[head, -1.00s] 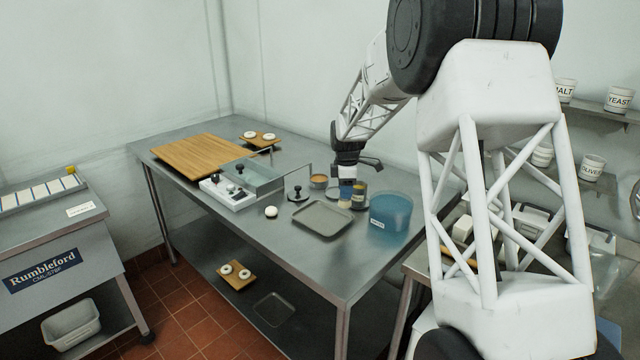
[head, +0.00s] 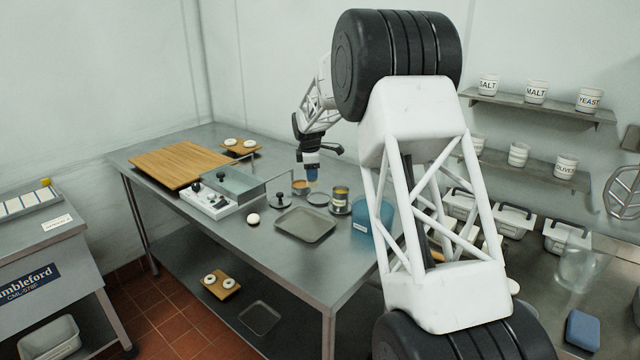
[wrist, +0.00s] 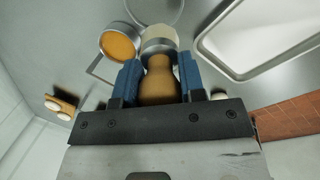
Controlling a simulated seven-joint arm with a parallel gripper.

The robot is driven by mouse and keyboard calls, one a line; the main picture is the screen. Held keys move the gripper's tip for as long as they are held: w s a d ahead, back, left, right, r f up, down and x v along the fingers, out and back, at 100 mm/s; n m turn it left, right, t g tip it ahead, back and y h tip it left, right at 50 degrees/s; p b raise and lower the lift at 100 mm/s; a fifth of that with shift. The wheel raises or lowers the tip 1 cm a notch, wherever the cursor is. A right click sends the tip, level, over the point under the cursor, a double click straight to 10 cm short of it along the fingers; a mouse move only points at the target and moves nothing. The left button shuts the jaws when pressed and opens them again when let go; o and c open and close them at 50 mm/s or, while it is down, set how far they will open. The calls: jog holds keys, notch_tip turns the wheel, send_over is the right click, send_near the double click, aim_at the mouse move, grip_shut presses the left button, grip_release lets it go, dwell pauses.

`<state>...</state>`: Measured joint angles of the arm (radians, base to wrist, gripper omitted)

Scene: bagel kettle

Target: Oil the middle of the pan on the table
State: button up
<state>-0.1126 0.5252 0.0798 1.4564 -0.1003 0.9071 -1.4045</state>
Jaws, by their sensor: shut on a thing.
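My gripper (head: 311,164) is shut on a brush with a rounded wooden handle (wrist: 159,80), a pale metal collar and light bristles. The brush (head: 312,174) points down and hangs above the table, near the small bowl of amber oil (head: 300,188). In the wrist view the bowl (wrist: 119,43) lies just left of the brush tip. The bristle end is small and partly hidden, so I cannot tell whether it carries oil. The shallow grey pan (head: 305,226) lies flat on the table nearer the camera. Its rim (wrist: 205,42) shows at the right in the wrist view.
A round ring-like item (head: 318,198) and a labelled can (head: 341,199) stand right of the bowl. A blue tub (head: 372,222) is right of the pan. A black-knobbed press (head: 280,200), a white ball (head: 253,219) and a metal-framed machine (head: 220,190) are to the left.

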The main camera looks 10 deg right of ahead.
jog(key=w+a+r+t, duration=0.1)
jog(key=w+a, duration=0.3)
jog(key=w, duration=0.5)
jog(key=shift+w+r+t, duration=0.2)
jog(key=shift+r+t, duration=0.2)
jog(key=shift+r, duration=0.15)
jog(key=shift+f, duration=0.15)
jog(key=shift+f, duration=2.9)
jog(key=shift+f, duration=0.8)
dwell(0.6)
jog(key=shift+r, duration=0.2)
notch_tip(320, 180, up, 7)
dwell(1.1)
jog(key=shift+f, duration=0.1)
dwell(0.4)
